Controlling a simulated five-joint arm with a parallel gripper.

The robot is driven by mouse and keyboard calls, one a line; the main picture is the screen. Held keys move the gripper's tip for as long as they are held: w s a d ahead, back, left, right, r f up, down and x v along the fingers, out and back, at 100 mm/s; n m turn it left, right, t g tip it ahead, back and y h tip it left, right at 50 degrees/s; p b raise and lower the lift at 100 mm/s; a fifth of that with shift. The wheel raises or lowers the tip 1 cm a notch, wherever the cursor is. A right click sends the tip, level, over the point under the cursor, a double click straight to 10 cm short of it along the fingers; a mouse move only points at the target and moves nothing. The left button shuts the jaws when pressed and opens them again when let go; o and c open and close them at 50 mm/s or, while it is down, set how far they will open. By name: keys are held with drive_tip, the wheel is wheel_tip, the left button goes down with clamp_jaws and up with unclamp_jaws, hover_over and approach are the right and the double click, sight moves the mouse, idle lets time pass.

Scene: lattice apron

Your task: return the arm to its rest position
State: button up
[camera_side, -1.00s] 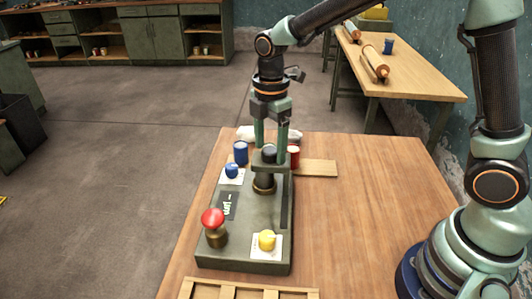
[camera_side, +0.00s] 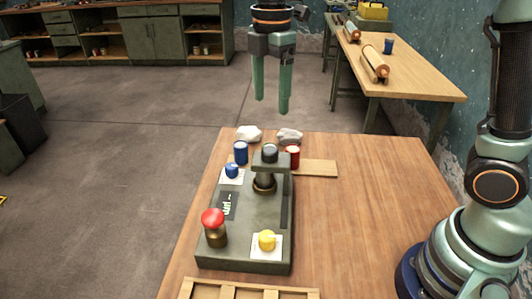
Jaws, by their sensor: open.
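My gripper (camera_side: 272,104) is open and empty, with its two green fingers pointing down. It hangs in the air above and beyond the far end of the table, clear of everything on it. The rest of my arm rises out of the top of the picture, so its upper links are hidden. A dark green device (camera_side: 243,252) stands on the table below, with a grey-topped post, a red knob (camera_side: 213,218), a yellow knob (camera_side: 267,240) and a blue knob (camera_side: 232,171).
Blue (camera_side: 241,153) and red (camera_side: 292,156) cylinders and two pale lumps (camera_side: 289,136) sit at the table's far end. A wooden tray (camera_side: 248,291) lies at the near edge. The table's right half (camera_side: 360,200) is clear. A second table (camera_side: 415,80) stands behind.

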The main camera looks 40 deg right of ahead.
drive_tip(key=s+d+m+t, duration=0.2)
drive_tip(key=s+d+m, duration=0.2)
drive_tip(key=m, duration=0.5)
drive_tip(key=s+d+f+m+t, duration=0.1)
drive_tip(key=s+d+m+t, duration=0.2)
drive_tip(key=s+d+m, duration=0.2)
drive_tip(key=s+m, duration=0.3)
drive_tip(key=m, duration=0.1)
drive_tip(key=shift+d+f+t, duration=0.2)
drive_tip(key=shift+f+t, duration=0.05)
drive_tip(key=shift+t, duration=0.05)
idle(0.7)
